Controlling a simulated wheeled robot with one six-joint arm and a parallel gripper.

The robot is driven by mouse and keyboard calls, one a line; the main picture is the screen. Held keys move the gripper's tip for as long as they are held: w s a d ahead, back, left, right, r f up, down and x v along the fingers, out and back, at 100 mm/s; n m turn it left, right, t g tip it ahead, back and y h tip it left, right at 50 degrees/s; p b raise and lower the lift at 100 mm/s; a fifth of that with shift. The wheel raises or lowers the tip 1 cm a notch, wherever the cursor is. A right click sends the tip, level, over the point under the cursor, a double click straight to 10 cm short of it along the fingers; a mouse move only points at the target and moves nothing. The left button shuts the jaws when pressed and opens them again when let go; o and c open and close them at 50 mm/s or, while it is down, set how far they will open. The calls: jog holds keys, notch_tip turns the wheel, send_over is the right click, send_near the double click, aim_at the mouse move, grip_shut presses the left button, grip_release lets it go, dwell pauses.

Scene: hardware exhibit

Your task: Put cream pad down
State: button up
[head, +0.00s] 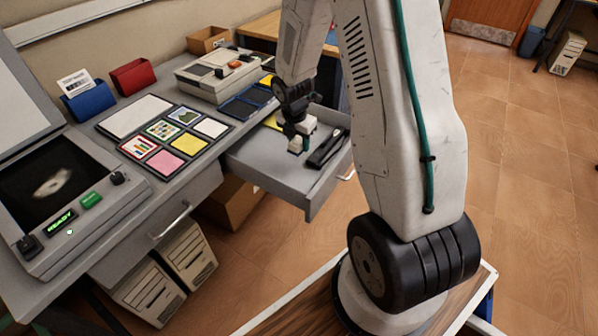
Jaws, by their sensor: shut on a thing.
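My gripper (298,142) points down over the open grey drawer (262,168) under the counter. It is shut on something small. A pale, cream-coloured piece (307,126) shows at the jaws and fits the cream pad, but it is small and partly hidden by the fingers. I cannot tell whether it touches the drawer floor. A black object (326,149) lies in the drawer just right of my gripper. A yellow item (271,121) lies at the drawer's back left.
A board of coloured cards (164,131) lies on the counter beside a grey machine (218,76). A screen console (60,190) stands at left, with blue (88,101) and red (134,77) holders behind. The front left of the drawer is bare.

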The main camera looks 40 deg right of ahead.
aim_at(300, 171)
notch_tip(300, 171, down, 10)
jog(key=shift+s+d+f, duration=0.1)
dwell(0.4)
jog(key=shift+f, duration=0.15)
jog(key=o, duration=0.9)
jog(key=shift+o, duration=0.2)
jog(key=shift+s, duration=0.1)
